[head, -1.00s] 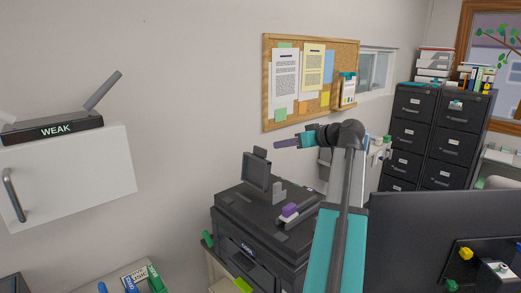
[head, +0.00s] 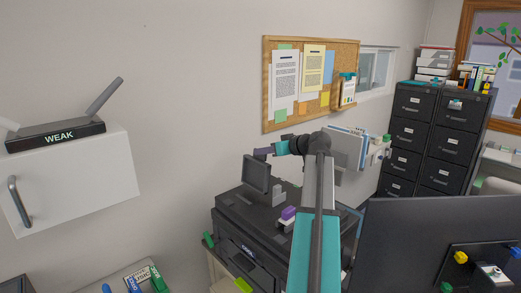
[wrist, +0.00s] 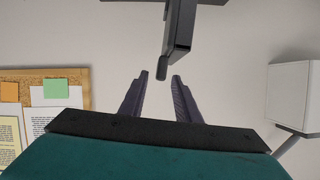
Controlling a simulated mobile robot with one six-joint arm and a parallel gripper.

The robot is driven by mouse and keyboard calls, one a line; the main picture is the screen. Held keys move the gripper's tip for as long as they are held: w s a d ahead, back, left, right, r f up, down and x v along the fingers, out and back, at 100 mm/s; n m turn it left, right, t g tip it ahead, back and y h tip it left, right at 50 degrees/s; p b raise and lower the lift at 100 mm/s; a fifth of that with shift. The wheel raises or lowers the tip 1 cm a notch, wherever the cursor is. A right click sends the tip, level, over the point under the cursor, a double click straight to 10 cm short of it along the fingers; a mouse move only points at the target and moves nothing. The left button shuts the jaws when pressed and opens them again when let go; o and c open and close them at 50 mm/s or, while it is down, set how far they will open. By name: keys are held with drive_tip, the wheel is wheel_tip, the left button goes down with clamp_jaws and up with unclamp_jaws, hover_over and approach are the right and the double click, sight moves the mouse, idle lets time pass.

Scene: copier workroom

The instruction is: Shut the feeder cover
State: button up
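The copier (head: 246,226) is a dark machine on a stand below the corkboard. On top of it stands a dark upright panel, which looks like the raised feeder cover (head: 257,173). In the wrist view the cover (wrist: 180,28) comes in from the top, with a short rounded tab (wrist: 162,72) at its free end. My gripper (head: 261,152) is just above the cover's upper edge. In the wrist view my gripper (wrist: 160,76) is open, with the tab in line between its fingertips. I cannot tell whether they touch. The cover's hinge is hidden.
A corkboard (head: 310,80) hangs on the wall behind. A large dark panel (head: 430,245) stands at front right.

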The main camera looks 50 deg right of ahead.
drive_tip(key=shift+p+x, duration=0.35)
drive_tip(key=shift+x, duration=1.25)
drive_tip(key=shift+s, duration=0.1)
drive_tip(key=shift+c, duration=0.2)
clamp_jaws()
